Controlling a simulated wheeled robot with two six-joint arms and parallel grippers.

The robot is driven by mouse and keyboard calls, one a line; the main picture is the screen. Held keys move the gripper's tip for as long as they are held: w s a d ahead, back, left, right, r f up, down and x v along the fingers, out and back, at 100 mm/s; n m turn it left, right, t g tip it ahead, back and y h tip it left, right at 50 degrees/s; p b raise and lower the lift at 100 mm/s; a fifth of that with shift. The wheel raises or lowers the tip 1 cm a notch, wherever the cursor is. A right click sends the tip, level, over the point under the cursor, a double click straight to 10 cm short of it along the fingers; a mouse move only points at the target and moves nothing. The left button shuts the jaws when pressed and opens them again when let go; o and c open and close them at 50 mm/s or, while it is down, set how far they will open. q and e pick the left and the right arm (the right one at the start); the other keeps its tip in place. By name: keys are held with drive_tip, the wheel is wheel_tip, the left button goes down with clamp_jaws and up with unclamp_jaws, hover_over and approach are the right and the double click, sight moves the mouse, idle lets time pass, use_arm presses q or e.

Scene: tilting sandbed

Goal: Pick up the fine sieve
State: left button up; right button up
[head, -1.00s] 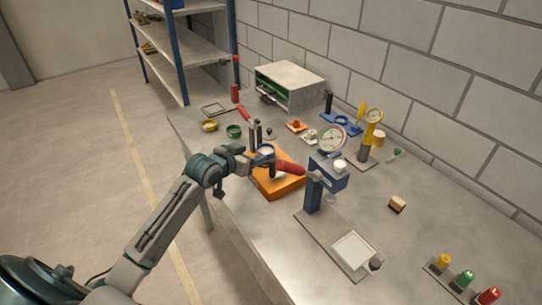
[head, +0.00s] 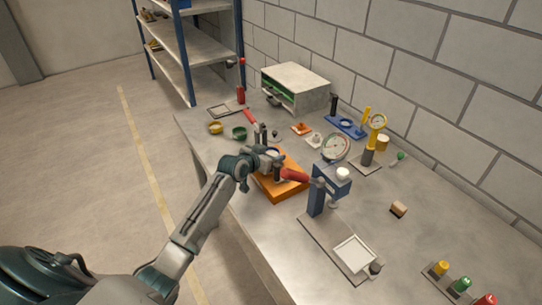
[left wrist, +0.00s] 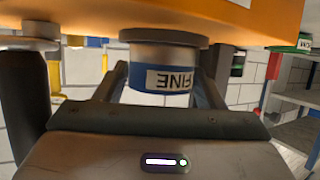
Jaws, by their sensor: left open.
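The fine sieve (left wrist: 163,72) is a short round cup with a blue band and a white label reading FINE, upside down in the left wrist view. It is against a grey round disc on the orange box (left wrist: 200,18). In the head view the sieve (head: 271,152) is a small blue ring over the orange box (head: 284,190), partly hidden by my gripper. My left gripper (left wrist: 163,85) is open, with one finger on each side of the sieve; I cannot tell whether they touch it. It also shows in the head view (head: 269,163). My right gripper is not in view.
A red handle (head: 294,175) and a blue stand (head: 316,198) are close to the right of the gripper. Yellow (head: 215,128) and green (head: 239,133) cups lie behind left. A dial gauge (head: 335,147) stands behind.

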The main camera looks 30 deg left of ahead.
use_arm(q)
drive_tip(key=c, duration=0.7)
drive_tip(key=shift+c, duration=0.2)
